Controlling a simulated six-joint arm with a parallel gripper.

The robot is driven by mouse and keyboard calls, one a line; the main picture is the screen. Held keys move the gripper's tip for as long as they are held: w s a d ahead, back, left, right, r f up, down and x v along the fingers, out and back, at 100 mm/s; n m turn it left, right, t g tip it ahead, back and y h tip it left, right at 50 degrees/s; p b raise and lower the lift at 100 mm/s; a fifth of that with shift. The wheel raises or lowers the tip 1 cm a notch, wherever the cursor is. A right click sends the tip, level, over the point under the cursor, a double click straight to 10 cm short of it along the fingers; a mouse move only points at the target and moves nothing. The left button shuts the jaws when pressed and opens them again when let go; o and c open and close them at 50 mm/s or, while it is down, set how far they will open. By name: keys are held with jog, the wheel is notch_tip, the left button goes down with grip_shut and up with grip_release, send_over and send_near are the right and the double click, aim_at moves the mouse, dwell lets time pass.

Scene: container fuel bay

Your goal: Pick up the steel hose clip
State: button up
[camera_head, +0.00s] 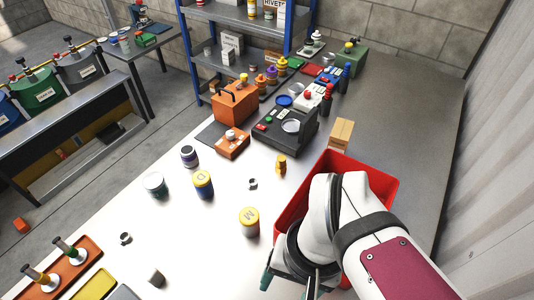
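Two small grey ring-shaped pieces lie on the white table. One ring piece (252,183) is near the middle, between the yellow-lidded jars and a small orange-yellow bottle. The other ring piece (125,238) is at the left, darker looking. Either could be the steel hose clip; they are too small to tell apart surely. My gripper (288,284) is at the bottom centre, beside the red bin and well apart from both rings. My arm hides most of it, so its opening and anything between its fingers cannot be seen.
A red bin (383,183) stands under my arm. Jars with yellow lids (203,184) (249,221), a white-lidded jar (154,184) and a grey cup (157,278) stand around the rings. An orange tray (88,250) is at lower left. Devices crowd the back.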

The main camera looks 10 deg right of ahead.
jog(key=shift+w, duration=0.1)
jog(key=m+h, duration=0.2)
send_over(253, 182)
notch_tip(253, 182, down, 6)
notch_tip(253, 182, down, 16)
jog(key=shift+r, duration=0.2)
grip_shut()
